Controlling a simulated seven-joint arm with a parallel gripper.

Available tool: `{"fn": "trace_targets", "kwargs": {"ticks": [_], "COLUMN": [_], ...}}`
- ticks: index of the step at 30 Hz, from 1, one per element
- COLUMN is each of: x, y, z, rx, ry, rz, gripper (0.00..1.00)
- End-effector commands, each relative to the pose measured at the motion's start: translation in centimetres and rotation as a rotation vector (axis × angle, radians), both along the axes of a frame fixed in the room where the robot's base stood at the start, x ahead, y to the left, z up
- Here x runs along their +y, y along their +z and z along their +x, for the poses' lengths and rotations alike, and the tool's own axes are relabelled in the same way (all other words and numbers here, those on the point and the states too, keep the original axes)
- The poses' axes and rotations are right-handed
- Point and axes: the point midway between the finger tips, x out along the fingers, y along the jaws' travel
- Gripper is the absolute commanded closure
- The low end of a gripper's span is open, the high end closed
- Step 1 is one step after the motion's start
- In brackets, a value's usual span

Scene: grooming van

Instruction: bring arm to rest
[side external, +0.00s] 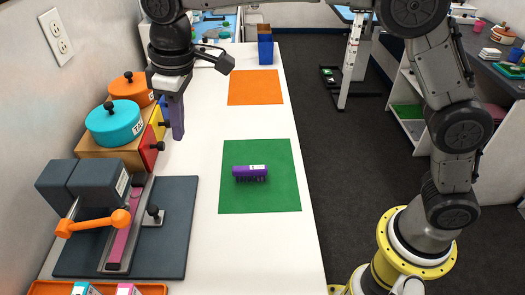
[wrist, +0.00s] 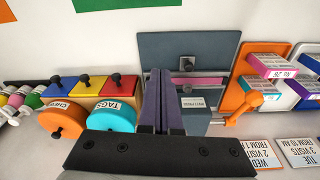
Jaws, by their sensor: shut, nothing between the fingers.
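My gripper (side external: 177,117) is shut and empty. In the side external view it points down above the left part of the white counter, just right of the coloured drawer boxes. In the wrist view its two dark purple fingers (wrist: 157,100) lie together, in front of the dark grey press plate. My arm reaches across the top of the side external view from its yellow-ringed base at the lower right.
A purple brush (side external: 250,172) lies on a green mat (side external: 260,204). An orange mat (side external: 255,87) is bare. A teal tin (side external: 113,125) and orange tin (side external: 131,91) sit on the drawers. A press (side external: 180,235) with an orange handle stands front left.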

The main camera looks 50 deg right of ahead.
Motion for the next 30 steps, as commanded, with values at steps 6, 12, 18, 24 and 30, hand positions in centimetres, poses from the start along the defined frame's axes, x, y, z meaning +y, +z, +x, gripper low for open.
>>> {"fn": "trace_targets", "kwargs": {"ticks": [6,12,18,24,30], "x": [-9.9,-17.0,-22.0,-24.9,-25.3], "y": [7.1,9.8,9.1,5.0,0.2], "z": [-3.8,-9.8,-17.0,-23.9,-27.1], "rx": [-0.111,-0.202,-0.287,-0.351,-0.339], "ry": [-0.164,-0.306,-0.447,-0.574,-0.621], "rz": [0.055,0.088,0.11,0.124,0.126], "gripper": [1.0,1.0,1.0,1.0,1.0]}}
